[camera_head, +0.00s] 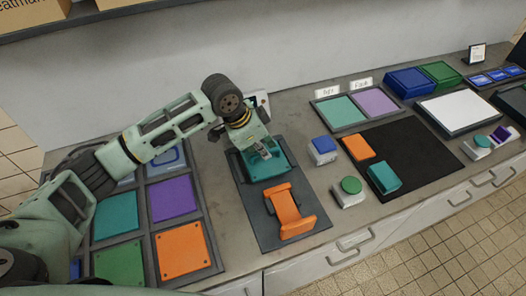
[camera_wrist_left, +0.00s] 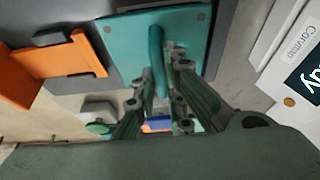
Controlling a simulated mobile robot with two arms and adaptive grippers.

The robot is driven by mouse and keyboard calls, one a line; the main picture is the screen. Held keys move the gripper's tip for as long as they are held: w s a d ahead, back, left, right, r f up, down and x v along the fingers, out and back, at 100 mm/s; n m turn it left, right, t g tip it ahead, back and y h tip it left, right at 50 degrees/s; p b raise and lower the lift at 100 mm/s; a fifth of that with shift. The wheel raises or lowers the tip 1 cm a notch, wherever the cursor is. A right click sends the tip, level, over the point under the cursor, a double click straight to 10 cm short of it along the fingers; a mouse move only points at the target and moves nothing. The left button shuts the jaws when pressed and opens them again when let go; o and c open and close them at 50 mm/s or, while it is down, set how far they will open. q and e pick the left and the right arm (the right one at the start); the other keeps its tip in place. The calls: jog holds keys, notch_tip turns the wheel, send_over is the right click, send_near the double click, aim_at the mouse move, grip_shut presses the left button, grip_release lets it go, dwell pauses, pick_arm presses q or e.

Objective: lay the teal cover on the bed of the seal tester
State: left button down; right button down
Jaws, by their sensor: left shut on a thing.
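The seal tester has a dark base plate (camera_head: 258,228) with an orange clamp-like part (camera_head: 288,208) on its near half. The teal cover (camera_head: 285,165) is at the far half of the tester, over its bed, and looks about level and lined up with it. I cannot tell whether it touches the bed. My left gripper (camera_head: 264,151) is above the cover, pointing down. In the left wrist view, its fingers (camera_wrist_left: 165,78) are shut on the cover's raised teal handle (camera_wrist_left: 154,55). The orange part (camera_wrist_left: 55,65) shows beside the cover there. My right gripper is not in view.
A rack at left holds teal (camera_head: 115,215), purple (camera_head: 172,198), green (camera_head: 120,265) and orange (camera_head: 182,250) panels. Right of the tester stand blue-topped (camera_head: 322,150) and green-topped (camera_head: 350,190) button boxes, then a black mat (camera_head: 415,150) with orange and teal blocks.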

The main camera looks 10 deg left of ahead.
pick_arm(q)
notch_tip(320, 180, down, 2)
jog(key=shift+f, duration=0.1)
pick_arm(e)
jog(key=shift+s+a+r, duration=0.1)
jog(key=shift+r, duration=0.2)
pick_arm(q)
jog(key=c, duration=1.8)
grip_release()
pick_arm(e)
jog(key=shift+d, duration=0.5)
